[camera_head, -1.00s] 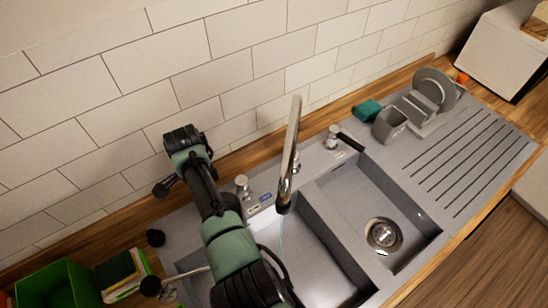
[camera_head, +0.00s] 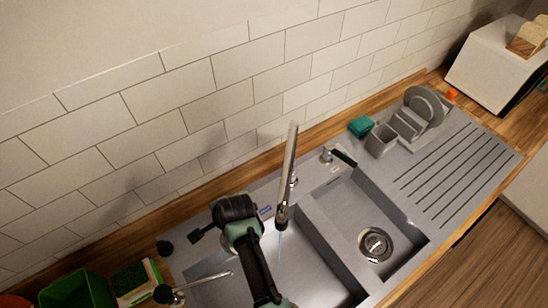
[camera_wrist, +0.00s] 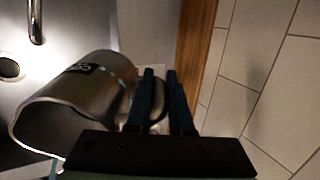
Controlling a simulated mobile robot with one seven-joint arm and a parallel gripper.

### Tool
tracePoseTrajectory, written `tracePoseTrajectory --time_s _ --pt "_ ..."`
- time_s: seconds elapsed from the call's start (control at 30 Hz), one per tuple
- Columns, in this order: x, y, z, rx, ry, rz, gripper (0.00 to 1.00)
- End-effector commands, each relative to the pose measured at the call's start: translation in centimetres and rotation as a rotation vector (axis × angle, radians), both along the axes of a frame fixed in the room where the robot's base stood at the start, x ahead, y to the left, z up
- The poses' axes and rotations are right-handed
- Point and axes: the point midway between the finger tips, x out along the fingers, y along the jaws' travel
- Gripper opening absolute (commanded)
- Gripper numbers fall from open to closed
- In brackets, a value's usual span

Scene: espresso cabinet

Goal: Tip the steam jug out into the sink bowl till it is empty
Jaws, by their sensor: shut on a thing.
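The steam jug (camera_wrist: 75,95) is a grey metal jug with a dark label, large at the left of the wrist view. It lies tilted, with its wide mouth toward the lower left; its contents cannot be made out. My gripper (camera_wrist: 160,74) has its dark fingers close together at the jug's handle side, shut on it. In the head view my arm covers part of the sink, and the jug cannot be made out. The left sink bowl (camera_head: 318,262) is grey, and the right bowl (camera_head: 345,222) has a round drain (camera_head: 376,244).
A tall metal tap (camera_head: 289,175) rises over the left bowl with a thin bluish stream below its spout. A grey dish rack (camera_head: 408,125) and green sponge (camera_head: 361,126) stand behind the right side. A green box (camera_head: 78,290) is at lower left. The ribbed drainboard (camera_head: 455,170) is clear.

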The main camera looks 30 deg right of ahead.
Motion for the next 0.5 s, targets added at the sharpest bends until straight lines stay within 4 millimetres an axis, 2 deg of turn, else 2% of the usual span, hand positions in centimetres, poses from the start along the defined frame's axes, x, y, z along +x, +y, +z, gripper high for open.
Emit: tracePoseTrajectory --time_s 0.37,0.5 --pt "-2.3 -0.6 -0.8 0.046 -0.182 -0.006 0.0" --pt "-2.7 -0.8 -0.4 0.063 -0.252 -0.006 0.0"
